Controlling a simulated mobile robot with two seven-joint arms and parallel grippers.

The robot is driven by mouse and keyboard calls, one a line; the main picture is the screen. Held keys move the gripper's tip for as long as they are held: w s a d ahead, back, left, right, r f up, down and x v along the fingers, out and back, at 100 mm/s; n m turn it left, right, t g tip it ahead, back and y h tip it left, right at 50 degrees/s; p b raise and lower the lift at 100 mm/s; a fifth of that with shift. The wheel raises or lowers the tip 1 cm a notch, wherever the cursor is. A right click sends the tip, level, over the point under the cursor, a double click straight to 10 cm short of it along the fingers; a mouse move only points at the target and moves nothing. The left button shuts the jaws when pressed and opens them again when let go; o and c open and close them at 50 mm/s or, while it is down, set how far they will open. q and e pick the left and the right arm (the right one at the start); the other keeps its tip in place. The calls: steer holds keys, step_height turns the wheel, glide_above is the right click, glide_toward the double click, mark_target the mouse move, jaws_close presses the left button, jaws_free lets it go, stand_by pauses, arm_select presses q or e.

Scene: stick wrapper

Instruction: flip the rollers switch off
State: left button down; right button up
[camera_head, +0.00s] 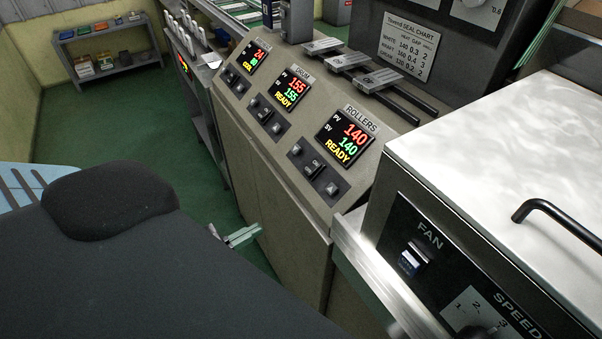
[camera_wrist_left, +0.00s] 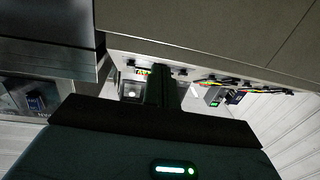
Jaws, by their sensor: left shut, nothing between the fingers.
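The rollers panel has a display (camera_head: 345,138) reading PV 140, SV 140 and READY on the sloped console. Below it is a row of small dark controls, with the rollers switch (camera_head: 315,168) in the middle; small markings like "ON" show on it, but its position is hard to tell. My left gripper (camera_head: 243,236) is shut and empty, low and to the left of the rollers switch, apart from it, in front of the cabinet. In the left wrist view its dark finger part (camera_wrist_left: 162,86) shows. My right gripper is not in view.
Two similar panels, one a drum display (camera_head: 290,89) reading READY, continue up the console. Metal slides (camera_head: 372,79) stick out behind. A large white-topped box (camera_head: 500,150) with a fan switch (camera_head: 412,260) stands at right. Green floor (camera_head: 120,130) is free at left.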

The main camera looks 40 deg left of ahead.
mark_target(313, 167)
arm_select(q)
steer(key=w+a+r+m+t+h, duration=0.1)
steer(key=w+a+r+t+h, duration=0.1)
steer(key=r, duration=0.7)
steer(key=shift+w+t+h+b, duration=0.3)
steer(key=shift+w+h, duration=0.2)
steer(key=shift+w, duration=0.1)
steer(key=shift+r, duration=0.1)
steer(key=w+d, duration=0.1)
steer(key=w, duration=0.2)
steer(key=w+d, duration=0.2)
steer(key=w, duration=0.2)
steer(key=w+d, duration=0.1)
steer(key=w, duration=0.2)
steer(key=shift+w+d+f+p, duration=0.15)
steer(key=shift+w+f+p, duration=0.15)
steer(key=shift+f+p, duration=0.1)
steer(key=shift+w+f, duration=0.1)
